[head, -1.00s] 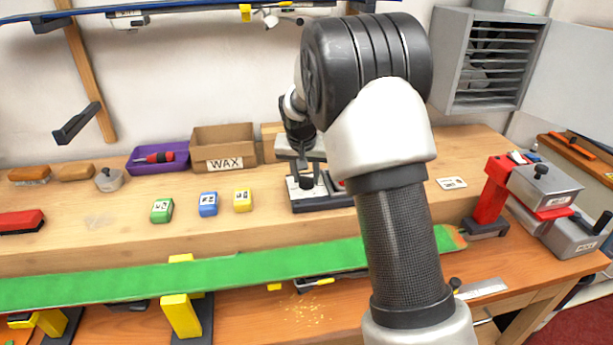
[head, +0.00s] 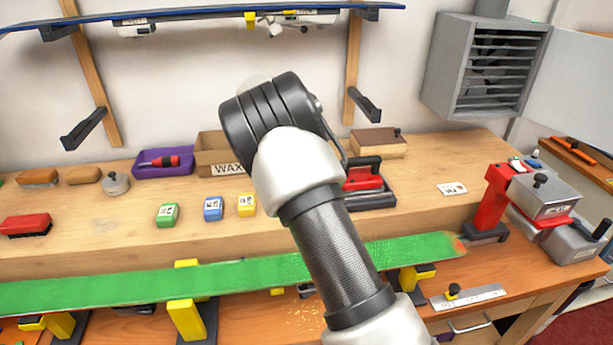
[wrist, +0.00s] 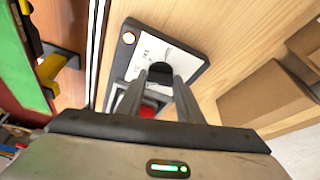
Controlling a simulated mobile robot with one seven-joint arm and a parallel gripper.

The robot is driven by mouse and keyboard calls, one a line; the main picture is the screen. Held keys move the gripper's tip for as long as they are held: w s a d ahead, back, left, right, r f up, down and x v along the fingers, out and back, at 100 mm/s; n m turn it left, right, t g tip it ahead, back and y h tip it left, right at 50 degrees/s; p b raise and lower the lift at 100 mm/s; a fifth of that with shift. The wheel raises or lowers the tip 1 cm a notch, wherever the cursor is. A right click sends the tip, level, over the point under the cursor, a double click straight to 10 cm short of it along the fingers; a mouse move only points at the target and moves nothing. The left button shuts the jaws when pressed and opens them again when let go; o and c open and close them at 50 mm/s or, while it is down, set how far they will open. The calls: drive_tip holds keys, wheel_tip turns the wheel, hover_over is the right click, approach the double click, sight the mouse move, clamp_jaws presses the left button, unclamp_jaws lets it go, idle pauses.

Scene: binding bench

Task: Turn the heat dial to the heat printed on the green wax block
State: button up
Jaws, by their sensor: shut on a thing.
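The green wax block (head: 167,214) lies on the bench in the head view, left of the blue and yellow blocks; its printed label is too small to read. In the wrist view my gripper (wrist: 161,78) is shut on the dark heat dial (wrist: 160,70), which stands on a white panel (wrist: 150,48) with a dark border. The fingers hide much of the dial, and its marks are not readable. In the head view my arm hides the gripper and dial.
A blue block (head: 213,208) and a yellow block (head: 246,204) lie left of my arm. A cardboard WAX box (head: 220,168) stands behind them. The long green ski (head: 130,288) crosses in front.

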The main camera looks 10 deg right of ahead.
drive_tip(key=m+p, duration=0.1)
drive_tip(key=m, duration=0.1)
drive_tip(key=m+g+p, duration=0.2)
drive_tip(key=m, duration=0.1)
drive_tip(key=shift+w+r+m, duration=0.15)
drive_tip(key=shift+w+m, duration=0.15)
drive_tip(key=shift+w+m+g+y+p, duration=0.15)
drive_tip(key=shift+m+g+p, duration=0.2)
drive_tip(key=shift+m+p, duration=0.45)
drive_tip(key=shift+m+g+y+p, duration=0.15)
drive_tip(key=shift+m+g+p, duration=0.2)
drive_tip(key=shift+m+p, duration=0.45)
drive_tip(key=shift+m, duration=0.4)
drive_tip(key=o, duration=1.1)
wheel_tip(320, 180, up, 10)
drive_tip(key=shift+f+p, duration=0.15)
drive_tip(key=shift+p, duration=0.2)
